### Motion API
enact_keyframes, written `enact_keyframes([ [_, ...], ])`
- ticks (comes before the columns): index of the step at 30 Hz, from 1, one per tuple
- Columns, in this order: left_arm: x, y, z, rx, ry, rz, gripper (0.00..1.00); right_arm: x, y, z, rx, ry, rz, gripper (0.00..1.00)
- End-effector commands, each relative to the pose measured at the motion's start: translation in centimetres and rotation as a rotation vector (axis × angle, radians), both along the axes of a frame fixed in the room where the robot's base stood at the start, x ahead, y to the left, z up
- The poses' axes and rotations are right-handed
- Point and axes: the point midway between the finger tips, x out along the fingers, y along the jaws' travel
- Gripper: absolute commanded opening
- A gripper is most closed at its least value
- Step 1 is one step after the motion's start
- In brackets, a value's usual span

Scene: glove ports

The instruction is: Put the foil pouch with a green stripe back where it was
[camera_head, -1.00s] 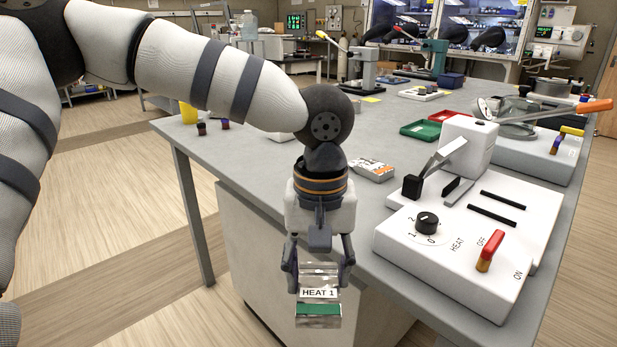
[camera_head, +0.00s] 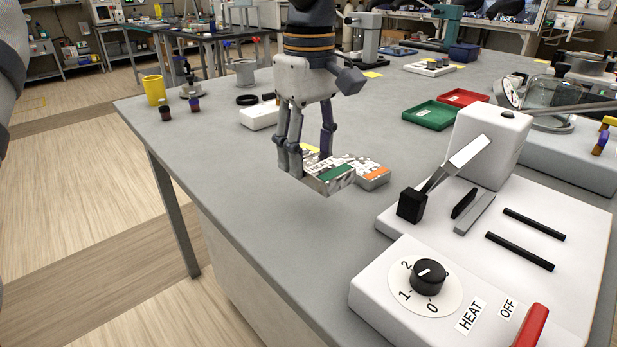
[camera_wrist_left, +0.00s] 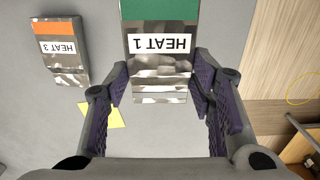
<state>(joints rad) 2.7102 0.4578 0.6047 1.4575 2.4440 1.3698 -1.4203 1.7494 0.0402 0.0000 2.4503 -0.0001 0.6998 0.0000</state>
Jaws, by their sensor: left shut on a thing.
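The foil pouch with a green stripe (camera_head: 326,180) is silver and carries a HEAT label. In the left wrist view the same pouch (camera_wrist_left: 160,72) shows the label HEAT 1. My left gripper (camera_head: 308,165) points down and is shut on this pouch over the bench top. I cannot tell whether the pouch touches the bench. A pouch with an orange stripe (camera_head: 372,178) lies just to its right; the left wrist view shows it (camera_wrist_left: 62,52) labelled HEAT 3. A yellow square (camera_wrist_left: 103,115) lies on the bench beside the held pouch. My right gripper is not in view.
A white heat sealer (camera_head: 480,240) with a black knob and red lever fills the right front. Green (camera_head: 432,115) and red (camera_head: 464,97) trays stand behind it. A white box (camera_head: 258,117), a yellow cup (camera_head: 154,90) and small jars stand at left. The front left bench top is clear.

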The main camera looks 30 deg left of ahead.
Motion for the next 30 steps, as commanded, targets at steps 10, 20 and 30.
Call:
enact_keyframes([
  [10,2.4,2.4,-5.1,0.002,0.002,-0.002,0.22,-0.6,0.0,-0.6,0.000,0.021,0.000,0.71],
  [20,2.4,2.3,-6.9,0.000,-0.005,-0.002,0.22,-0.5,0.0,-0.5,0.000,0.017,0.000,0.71],
  [30,2.4,2.3,-7.2,0.001,-0.004,-0.002,0.69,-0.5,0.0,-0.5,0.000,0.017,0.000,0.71],
])
